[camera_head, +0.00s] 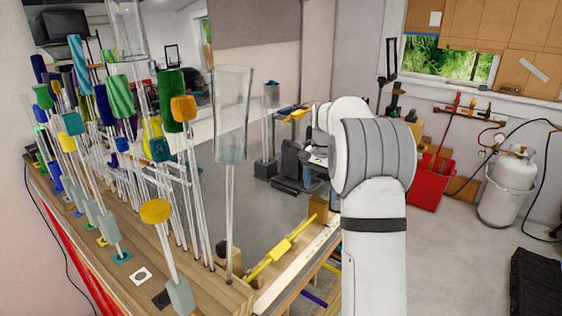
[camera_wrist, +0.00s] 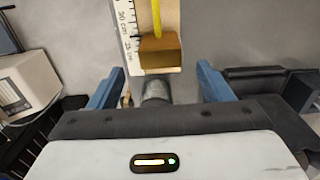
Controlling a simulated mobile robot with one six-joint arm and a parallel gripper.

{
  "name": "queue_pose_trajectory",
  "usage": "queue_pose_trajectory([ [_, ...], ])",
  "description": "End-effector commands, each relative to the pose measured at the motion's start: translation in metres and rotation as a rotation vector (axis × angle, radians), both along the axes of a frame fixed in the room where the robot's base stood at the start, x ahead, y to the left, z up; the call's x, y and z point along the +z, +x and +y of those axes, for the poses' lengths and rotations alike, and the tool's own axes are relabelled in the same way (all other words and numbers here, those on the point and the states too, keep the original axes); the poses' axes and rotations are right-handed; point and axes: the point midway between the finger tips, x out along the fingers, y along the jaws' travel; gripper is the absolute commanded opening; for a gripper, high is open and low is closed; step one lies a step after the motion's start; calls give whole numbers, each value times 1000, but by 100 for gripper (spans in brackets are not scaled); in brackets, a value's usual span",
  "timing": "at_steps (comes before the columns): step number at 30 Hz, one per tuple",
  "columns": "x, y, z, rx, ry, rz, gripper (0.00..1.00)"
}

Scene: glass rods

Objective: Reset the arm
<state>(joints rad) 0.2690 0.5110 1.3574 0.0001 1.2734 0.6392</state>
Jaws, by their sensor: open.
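My arm, white with a grey ribbed joint, stands in the middle right of the head view and hides my gripper there. In the wrist view my gripper (camera_wrist: 158,86) shows two blue fingers set wide apart, open, with nothing clamped between them. A short grey cylinder (camera_wrist: 156,92) appears between the fingers, apart from both; I cannot tell what it belongs to. Glass rods with coloured ends stand in a wooden rack (camera_head: 190,296) at the left of the head view. A clear flared glass piece (camera_head: 232,105) stands nearest my arm.
A yellow rod (camera_head: 281,249) lies along the bench edge. In the wrist view, a ruler (camera_wrist: 128,35) and a wooden block (camera_wrist: 160,52) lie beyond the fingers. A red bin (camera_head: 430,183) and a white gas cylinder (camera_head: 507,188) stand at the right. Floor between them and my arm is clear.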

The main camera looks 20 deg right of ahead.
Motion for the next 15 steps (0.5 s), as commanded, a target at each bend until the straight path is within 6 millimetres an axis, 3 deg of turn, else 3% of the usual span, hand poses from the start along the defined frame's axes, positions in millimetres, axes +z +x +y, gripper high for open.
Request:
queue_pose_trajectory([
  [4,5,-7,5,20,-2,-7,73],
  [7,18,-23,19,75,-8,-27,73],
  [15,49,-111,79,330,-38,-107,73],
])
